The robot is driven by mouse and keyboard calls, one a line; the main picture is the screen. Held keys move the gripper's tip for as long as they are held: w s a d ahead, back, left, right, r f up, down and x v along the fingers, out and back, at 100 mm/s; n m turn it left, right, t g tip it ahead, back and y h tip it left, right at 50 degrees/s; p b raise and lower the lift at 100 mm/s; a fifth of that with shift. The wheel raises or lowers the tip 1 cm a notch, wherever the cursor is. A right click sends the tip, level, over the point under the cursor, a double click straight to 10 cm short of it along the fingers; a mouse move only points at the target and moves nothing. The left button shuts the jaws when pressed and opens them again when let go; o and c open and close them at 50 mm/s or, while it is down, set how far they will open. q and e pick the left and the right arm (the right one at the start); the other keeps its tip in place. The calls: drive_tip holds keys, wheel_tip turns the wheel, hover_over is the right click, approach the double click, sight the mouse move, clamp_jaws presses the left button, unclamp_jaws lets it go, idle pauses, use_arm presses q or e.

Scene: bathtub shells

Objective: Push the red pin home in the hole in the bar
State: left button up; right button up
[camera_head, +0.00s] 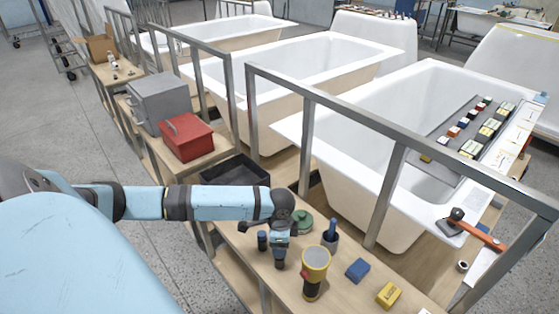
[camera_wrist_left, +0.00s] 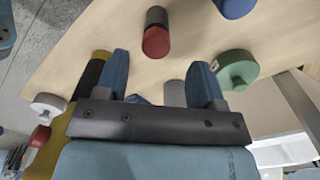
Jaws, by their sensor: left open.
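In the left wrist view a dark cylinder with a red end (camera_wrist_left: 156,42) is on the wooden bench, beyond my fingertips and apart from them. I cannot tell whether it is the red pin. My left gripper (camera_wrist_left: 160,72) is open, with nothing between its two blue fingers. In the head view my left gripper (camera_head: 279,262) hangs over the bench, pointing down, between a dark blue cylinder and a yellow and black torch. I cannot make out a bar with a hole in either view. My right gripper does not show.
The bench (camera_head: 240,268) holds a dark blue cylinder (camera_head: 262,241), green round object (camera_head: 304,222), torch (camera_head: 314,272), dark cup (camera_head: 330,239), blue block (camera_head: 357,270) and yellow block (camera_head: 388,294). Metal railing (camera_head: 385,195) and bathtub shells (camera_head: 340,165) stand behind. A hammer (camera_head: 470,228) lies at right.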

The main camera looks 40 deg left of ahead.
use_arm(q)
drive_tip(key=f, duration=0.4)
drive_tip(key=shift+s+f, duration=0.25)
drive_tip(key=shift+f, duration=0.1)
drive_tip(key=c, duration=1)
drive_tip(key=shift+r, duration=0.15)
